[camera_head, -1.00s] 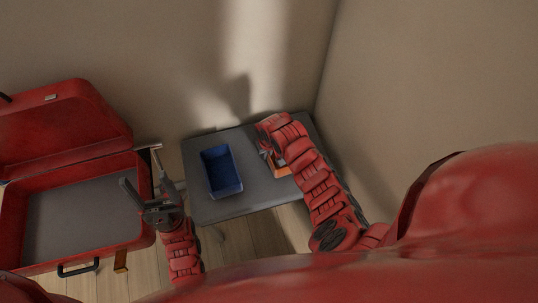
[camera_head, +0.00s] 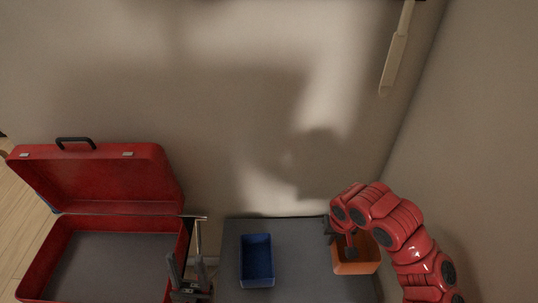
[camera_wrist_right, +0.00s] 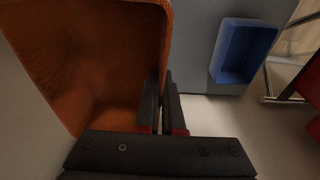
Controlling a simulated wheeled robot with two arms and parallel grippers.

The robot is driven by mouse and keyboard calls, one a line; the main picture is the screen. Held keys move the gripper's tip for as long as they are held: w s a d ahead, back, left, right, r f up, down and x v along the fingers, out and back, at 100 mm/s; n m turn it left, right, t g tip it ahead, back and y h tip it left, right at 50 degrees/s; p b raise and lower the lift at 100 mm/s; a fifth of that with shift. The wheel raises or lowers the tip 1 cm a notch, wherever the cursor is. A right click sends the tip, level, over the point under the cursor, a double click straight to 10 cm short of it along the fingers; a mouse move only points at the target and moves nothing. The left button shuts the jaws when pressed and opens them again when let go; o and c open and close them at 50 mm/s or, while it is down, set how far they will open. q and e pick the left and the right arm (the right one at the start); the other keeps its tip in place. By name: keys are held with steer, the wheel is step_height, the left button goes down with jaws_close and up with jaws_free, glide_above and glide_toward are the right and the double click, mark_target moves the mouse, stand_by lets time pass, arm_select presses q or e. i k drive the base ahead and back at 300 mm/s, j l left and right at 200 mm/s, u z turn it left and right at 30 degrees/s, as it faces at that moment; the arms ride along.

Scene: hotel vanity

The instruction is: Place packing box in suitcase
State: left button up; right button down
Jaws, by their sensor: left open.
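The open red suitcase (camera_head: 108,185) stands at the left in the head view, its lid up and its grey-lined inside empty where visible. A blue box (camera_head: 257,262) sits on the grey table; it also shows in the right wrist view (camera_wrist_right: 243,50). An orange box (camera_head: 357,266) is at the table's right side and fills the left of the right wrist view (camera_wrist_right: 95,50). My right gripper (camera_wrist_right: 162,88) has its fingers close together on the orange box's wall, one on each side. My left gripper (camera_head: 188,270) is open and empty between suitcase and blue box.
The grey table (camera_head: 305,255) has bare room between the two boxes. A wall rises behind it, and another wall is close on the right. A pale fixture (camera_head: 394,62) hangs on the wall at upper right.

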mark_target(115, 268)
steer(key=k+u, duration=0.3)
steer(key=k+j+u, duration=0.15)
steer(key=k+u, duration=0.15)
steer(key=i+j+u, duration=0.3)
steer(key=i+j, duration=0.2)
steer(key=j, duration=0.15)
steer(key=i+j+u, duration=0.3)
steer(key=i+j, duration=0.25)
